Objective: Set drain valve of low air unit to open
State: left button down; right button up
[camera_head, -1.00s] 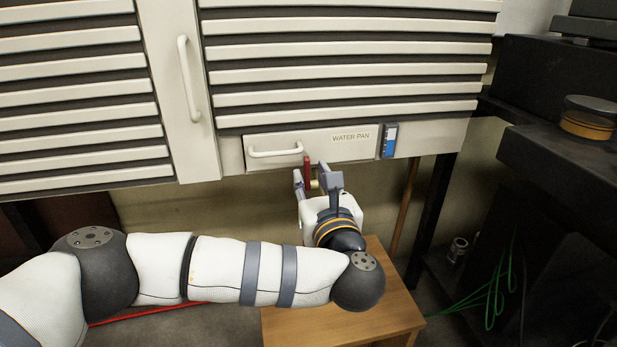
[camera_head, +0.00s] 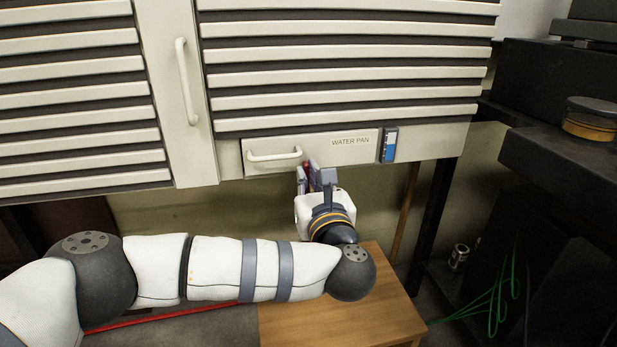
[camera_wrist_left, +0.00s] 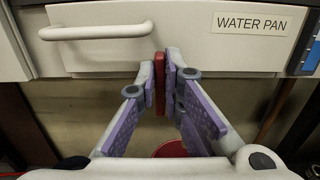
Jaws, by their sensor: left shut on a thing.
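The red drain valve lever (camera_head: 306,167) shows just under the lower edge of the low air unit (camera_head: 222,155), below its water pan drawer (camera_head: 313,148). My left gripper (camera_head: 308,181) is shut on the red lever, one finger on each side of it. In the left wrist view the lever (camera_wrist_left: 160,84) is a narrow upright red strip between the fingertips, in front of the drawer's lower edge. The valve body and pipe behind the fingers are hidden. My right gripper is in neither view.
The drawer's white handle (camera_head: 274,156) is just left of the lever. A blue and white gauge (camera_head: 389,145) is on the panel at right. A wooden table (camera_head: 375,295) stands below my arm. A red round object (camera_wrist_left: 172,149) is below the gripper.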

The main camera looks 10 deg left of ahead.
aim_at(307, 172)
pick_arm(q)
jog(key=f+t+b, duration=0.1)
jog(key=t+b, duration=0.1)
jog(key=s+f+t+y+b, duration=0.1)
jog(key=b, duration=0.2)
jog(key=shift+s+d+t, duration=0.1)
jog(key=shift+d+t, duration=0.1)
jog(key=shift+t, duration=0.2)
jog(key=t+b, duration=0.1)
jog(key=b, duration=0.1)
jog(key=t+y+b, duration=0.1)
jog(key=shift+s+d+f+t+b, duration=0.1)
jog(key=shift+s+f+t+b, duration=0.05)
jog(key=shift+s+t+b, duration=0.2)
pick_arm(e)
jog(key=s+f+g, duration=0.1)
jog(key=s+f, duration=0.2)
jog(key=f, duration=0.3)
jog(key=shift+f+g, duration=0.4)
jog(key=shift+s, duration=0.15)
pick_arm(q)
jog(key=c, duration=1.7)
grip_release()
jog(key=shift+s, duration=0.1)
jog(key=v, duration=1.1)
jog(key=shift+s+d+f, duration=0.15)
jog(key=shift+s+f, duration=0.05)
jog(key=shift+s, duration=0.15)
